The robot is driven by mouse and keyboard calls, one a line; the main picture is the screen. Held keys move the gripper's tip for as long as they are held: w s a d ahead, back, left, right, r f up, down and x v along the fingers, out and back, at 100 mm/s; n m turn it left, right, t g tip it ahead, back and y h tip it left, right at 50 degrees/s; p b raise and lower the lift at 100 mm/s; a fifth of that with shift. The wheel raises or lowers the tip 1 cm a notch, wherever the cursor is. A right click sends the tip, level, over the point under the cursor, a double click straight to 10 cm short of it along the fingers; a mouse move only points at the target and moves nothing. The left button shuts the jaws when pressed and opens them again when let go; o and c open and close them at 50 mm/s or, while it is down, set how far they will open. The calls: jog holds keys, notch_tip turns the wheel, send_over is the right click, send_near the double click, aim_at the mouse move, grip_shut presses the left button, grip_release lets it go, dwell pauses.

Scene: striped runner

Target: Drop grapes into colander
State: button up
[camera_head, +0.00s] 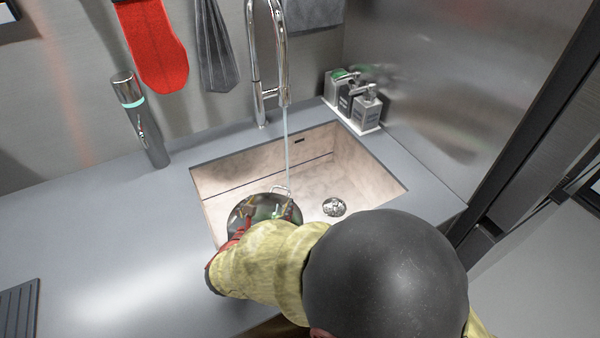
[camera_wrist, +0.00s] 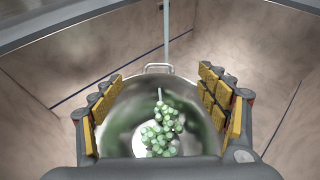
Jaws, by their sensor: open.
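The metal colander (camera_head: 238,213) sits in the near left part of the sink, partly hidden by my arm. In the wrist view the colander (camera_wrist: 118,130) is a shiny round bowl with a loop handle at its far rim. A bunch of green grapes (camera_wrist: 163,132) shows inside the bowl's outline; I cannot tell whether it rests on the bottom. My gripper (camera_wrist: 160,92) is open over the colander, its yellow-padded fingers apart on either side of the grapes and not touching them. My gripper (camera_head: 268,212) also shows over the bowl in the head view.
The stone-coloured sink (camera_head: 365,185) has a drain (camera_head: 334,207) to the right of the colander. Water runs from the tall faucet (camera_head: 283,60) by the colander's far side. Soap dispensers (camera_head: 365,106) stand behind the sink, and a dark bottle (camera_head: 143,120) stands to the left.

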jog(key=shift+o, duration=0.5)
jog(key=shift+r, duration=0.1)
notch_tip(320, 180, up, 10)
dwell(0.5)
jog(key=s+d+r+m+g+h+p, duration=0.25)
jog(key=d+m, duration=0.45)
jog(key=d, duration=0.5)
jog(key=s+d+r+m+g+h+p, duration=0.1)
jog(key=s+d+r+m+g, duration=0.2)
jog(key=d+m, duration=0.65)
jog(key=s+d+r+m+g+y+p, duration=0.1)
jog(key=s+d+r+m+y, duration=0.1)
jog(key=s+d+m, duration=0.3)
jog(key=s+d+r+m+g+y+p, duration=0.1)
jog(key=s+d+r+m+y+p, duration=0.1)
jog(key=s+m, duration=0.9)
notch_tip(320, 180, up, 3)
jog(key=d+m+y, duration=0.1)
jog(key=d, duration=0.1)
jog(key=shift+d+m+y+p, duration=0.3)
jog(key=shift+d+m+y, duration=0.05)
jog(key=shift+f, duration=0.1)
